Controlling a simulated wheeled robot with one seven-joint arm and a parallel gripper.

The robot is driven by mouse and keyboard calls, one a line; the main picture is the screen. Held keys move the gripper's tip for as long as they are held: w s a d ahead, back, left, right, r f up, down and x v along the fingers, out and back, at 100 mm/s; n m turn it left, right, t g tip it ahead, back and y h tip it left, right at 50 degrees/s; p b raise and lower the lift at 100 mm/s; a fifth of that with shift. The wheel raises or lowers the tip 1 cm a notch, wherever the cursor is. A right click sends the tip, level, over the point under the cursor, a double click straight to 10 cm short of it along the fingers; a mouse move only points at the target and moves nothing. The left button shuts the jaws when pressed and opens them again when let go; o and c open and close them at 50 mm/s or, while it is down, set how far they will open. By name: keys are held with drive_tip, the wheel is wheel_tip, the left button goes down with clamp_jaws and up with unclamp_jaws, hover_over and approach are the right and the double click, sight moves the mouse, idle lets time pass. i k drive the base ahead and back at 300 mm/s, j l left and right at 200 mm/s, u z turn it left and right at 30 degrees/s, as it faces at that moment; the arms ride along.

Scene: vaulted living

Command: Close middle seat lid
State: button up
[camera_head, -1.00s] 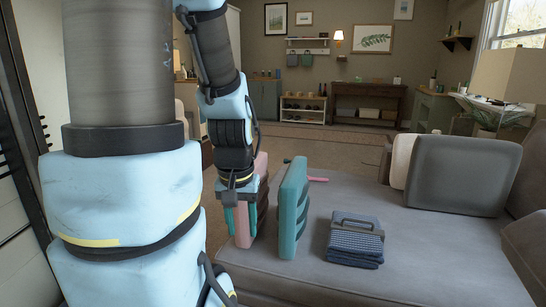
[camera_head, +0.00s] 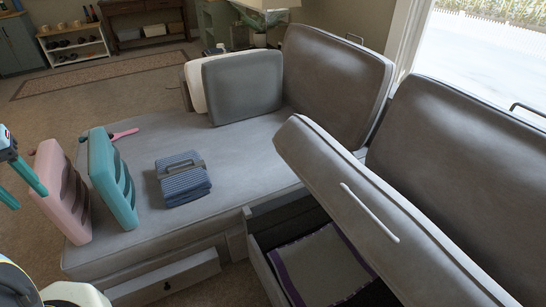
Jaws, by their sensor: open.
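The grey padded seat lid (camera_head: 345,185) stands raised and tilted on the right side of the view, with a pale bar handle (camera_head: 370,212) on its face. Below it the storage box (camera_head: 262,262) is open, and a folded grey cloth with purple edging (camera_head: 322,265) lies inside. The lid hides part of the box and its right end runs out of the picture. My gripper (camera_head: 24,188) is at the far left edge, partly cut off, with its teal fingers apart and nothing between them. It is far from the lid, beside the pink slatted object.
On the chaise seat (camera_head: 240,150) stand a pink slatted object (camera_head: 60,190) and a teal one (camera_head: 112,180), with a folded blue cloth (camera_head: 183,178) nearby. Loose cushions (camera_head: 243,85) lean behind. A drawer front (camera_head: 165,280) juts out below. Open floor lies at the back left.

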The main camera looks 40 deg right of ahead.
sight(418, 262)
drive_tip(key=i+j+z, duration=0.1)
drive_tip(key=z, duration=1.15)
drive_tip(key=i+z, duration=0.2)
drive_tip(key=z, duration=1.75)
